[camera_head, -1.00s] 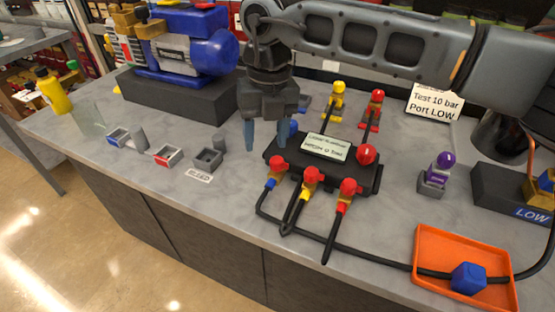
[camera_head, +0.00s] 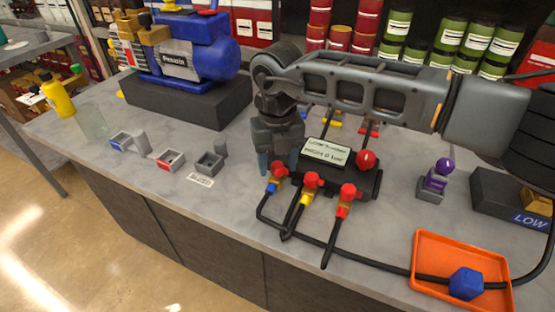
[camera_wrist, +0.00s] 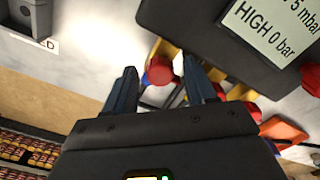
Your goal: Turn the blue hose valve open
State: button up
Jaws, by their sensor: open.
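The blue hose valve is a red knob (camera_head: 279,168) above a blue collar (camera_head: 271,186), at the front left of the black manifold (camera_head: 362,183). My gripper (camera_head: 277,160) points down just behind this knob in the head view, with its fingers apart. In the wrist view my gripper (camera_wrist: 160,68) is open, and the red knob (camera_wrist: 160,70) shows between the fingertips with a bit of blue beside it. I cannot tell whether the fingers touch the knob.
Beside it are the yellow hose's red knob (camera_head: 313,180) and the red hose's knob (camera_head: 348,191). A larger red knob (camera_head: 366,160) is on the manifold. An orange tray (camera_head: 428,250) holds a blue hexagonal piece (camera_head: 466,283). Small bins (camera_head: 166,162) stand left.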

grip_shut()
dwell(0.4)
jog(key=n+b, duration=0.1)
jog(key=n, duration=0.3)
jog(key=shift+n+b, duration=0.35)
jog(key=shift+n, duration=0.05)
jog(key=n+b, duration=0.1)
jog(key=n, duration=0.3)
jog(key=shift+n+b, duration=0.3)
jog(key=n+b, duration=0.1)
jog(key=n, duration=0.3)
jog(key=shift+b, duration=0.3)
jog(key=shift+n+b, duration=0.55)
jog(key=shift+n, duration=1.65)
